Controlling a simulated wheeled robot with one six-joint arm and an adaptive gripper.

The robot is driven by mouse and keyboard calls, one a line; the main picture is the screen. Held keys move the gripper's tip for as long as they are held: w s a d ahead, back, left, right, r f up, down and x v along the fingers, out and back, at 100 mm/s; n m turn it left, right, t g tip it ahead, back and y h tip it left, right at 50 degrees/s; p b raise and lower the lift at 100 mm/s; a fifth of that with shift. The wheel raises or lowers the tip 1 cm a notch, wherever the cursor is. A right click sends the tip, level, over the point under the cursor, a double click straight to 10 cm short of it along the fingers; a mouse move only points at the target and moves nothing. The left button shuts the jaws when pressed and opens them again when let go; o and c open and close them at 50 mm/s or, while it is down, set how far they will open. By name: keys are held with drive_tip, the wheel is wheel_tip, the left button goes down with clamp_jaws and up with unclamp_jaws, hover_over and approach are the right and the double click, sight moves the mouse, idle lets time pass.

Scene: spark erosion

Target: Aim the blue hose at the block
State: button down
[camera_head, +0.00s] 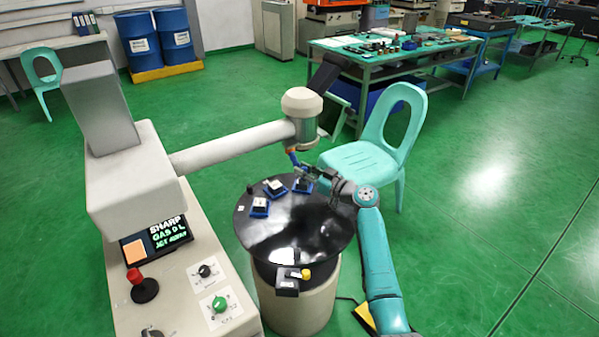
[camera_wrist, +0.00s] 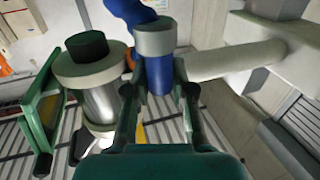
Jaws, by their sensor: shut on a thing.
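The blue hose (camera_head: 293,159) hangs below the machine's round head (camera_head: 302,118), above the far side of the black round table. In the wrist view the blue hose (camera_wrist: 158,75) has a grey collar and stands between my fingers. My gripper (camera_head: 297,171) is shut on it, and it also shows in the wrist view (camera_wrist: 158,72). Small blocks in blue holders sit on the table: one at the middle left (camera_head: 260,206), one behind it (camera_head: 276,188), and one (camera_head: 303,184) just under my gripper. I cannot tell which block the hose points at.
The black round table (camera_head: 305,232) has bare room in its middle and right. A small dark box (camera_head: 287,283) with a yellow knob is at its front edge. The machine's pale arm (camera_head: 230,147) spans the left. A turquoise chair (camera_head: 375,155) stands close behind my arm.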

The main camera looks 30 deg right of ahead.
drive_tip(key=shift+d+f+n+g+y, duration=0.3)
drive_tip(key=shift+d+n+g+y, duration=0.45)
drive_tip(key=shift+y, duration=0.35)
drive_tip(key=c, duration=1)
unclamp_jaws()
drive_tip(key=shift+a, duration=0.1)
drive_tip(key=shift+o, duration=0.2)
drive_tip(key=shift+w, duration=0.1)
drive_tip(key=shift+r, duration=0.1)
drive_tip(key=v, duration=1.2)
drive_tip(key=shift+f, duration=0.25)
